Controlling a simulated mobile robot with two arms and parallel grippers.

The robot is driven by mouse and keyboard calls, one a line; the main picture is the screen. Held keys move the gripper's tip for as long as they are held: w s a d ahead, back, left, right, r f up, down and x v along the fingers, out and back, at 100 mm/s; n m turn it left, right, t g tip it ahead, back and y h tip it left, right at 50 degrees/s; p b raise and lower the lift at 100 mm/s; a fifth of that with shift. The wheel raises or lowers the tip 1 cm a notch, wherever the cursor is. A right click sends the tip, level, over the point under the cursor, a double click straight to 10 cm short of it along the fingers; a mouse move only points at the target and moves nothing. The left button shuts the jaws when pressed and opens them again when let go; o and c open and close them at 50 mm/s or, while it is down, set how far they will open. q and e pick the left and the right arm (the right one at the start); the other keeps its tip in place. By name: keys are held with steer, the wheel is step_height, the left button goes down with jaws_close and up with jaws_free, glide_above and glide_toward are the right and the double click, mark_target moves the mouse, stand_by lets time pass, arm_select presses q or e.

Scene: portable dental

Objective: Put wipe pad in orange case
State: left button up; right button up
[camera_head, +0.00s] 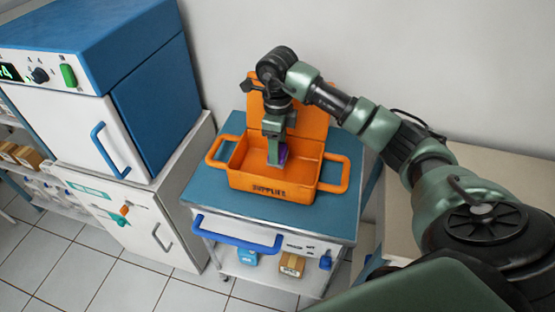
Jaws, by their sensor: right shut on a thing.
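The orange case (308,171) stands open on a blue-topped cart, its lid raised at the back and "SUPPLIES" on its front. My right gripper (277,158) points down inside the case opening. The rest of the pad is hidden by the gripper. I cannot tell whether the pad touches the case floor. My left gripper is not in view.
The cart (213,196) has a blue front handle (236,235) and a lower shelf with small boxes (291,265). A blue and white cabinet unit (150,90) stands close on the left. A beige surface (500,180) lies at the right, behind my arm. A wall is behind.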

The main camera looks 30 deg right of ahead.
steer(key=shift+f, duration=0.75)
step_height(320, 180, down, 4)
steer(key=shift+f+p, duration=0.1)
steer(key=shift+p, duration=0.2)
steer(key=shift+f, duration=0.2)
steer(key=o, duration=1.3)
